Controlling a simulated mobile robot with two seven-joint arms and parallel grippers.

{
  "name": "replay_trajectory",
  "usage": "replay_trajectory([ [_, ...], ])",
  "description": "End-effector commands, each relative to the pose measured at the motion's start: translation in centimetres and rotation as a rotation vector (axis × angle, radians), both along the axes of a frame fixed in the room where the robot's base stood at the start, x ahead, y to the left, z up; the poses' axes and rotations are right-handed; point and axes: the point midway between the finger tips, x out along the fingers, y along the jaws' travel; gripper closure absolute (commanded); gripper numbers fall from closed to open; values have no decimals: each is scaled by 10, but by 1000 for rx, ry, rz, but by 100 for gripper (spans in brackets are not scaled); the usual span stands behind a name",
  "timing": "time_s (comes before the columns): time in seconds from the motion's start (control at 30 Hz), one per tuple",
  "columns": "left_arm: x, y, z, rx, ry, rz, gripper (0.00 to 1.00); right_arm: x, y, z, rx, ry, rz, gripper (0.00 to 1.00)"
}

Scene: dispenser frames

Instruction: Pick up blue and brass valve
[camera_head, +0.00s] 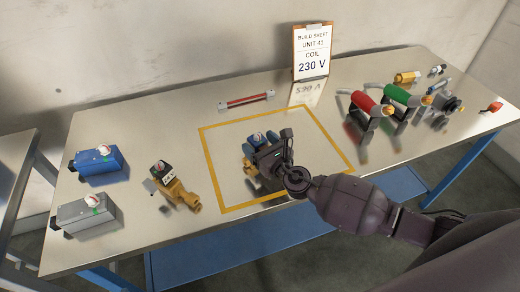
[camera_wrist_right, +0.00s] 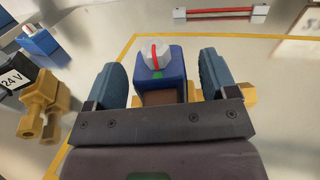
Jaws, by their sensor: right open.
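The blue and brass valve (camera_head: 256,138) stands inside the yellow outlined square on the table, partly hidden by my right gripper (camera_head: 268,156). In the right wrist view its blue coil (camera_wrist_right: 172,68) has a white top with a red stripe and a green mark. A brass end (camera_wrist_right: 250,95) shows to the right of the fingers. My right gripper (camera_wrist_right: 161,78) is open, with one blue-grey finger on each side of the coil. Narrow gaps show between fingers and coil. The valve's lower body is hidden by the gripper. My left gripper is not in view.
A black and brass valve (camera_head: 172,185) labelled 24 V lies left of the square. A blue box (camera_head: 98,162) and a grey box (camera_head: 82,214) stand farther left. A red bar (camera_head: 246,101), a clipboard (camera_head: 312,52) and red and green handled tools (camera_head: 368,104) are behind and right.

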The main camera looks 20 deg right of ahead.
Motion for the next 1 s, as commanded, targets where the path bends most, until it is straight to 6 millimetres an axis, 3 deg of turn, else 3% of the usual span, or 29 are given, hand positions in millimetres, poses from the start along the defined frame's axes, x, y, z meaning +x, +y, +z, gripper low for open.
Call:
replay_trajectory([
  [0.3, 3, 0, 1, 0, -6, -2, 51, 5, 2, 0, 0, 0, 0, 21],
  [0.77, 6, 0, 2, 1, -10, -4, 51, 5, 2, 0, 0, 0, 0, 90],
  [1.0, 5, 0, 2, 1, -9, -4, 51, 6, 2, 2, 1, -3, 0, 93],
])
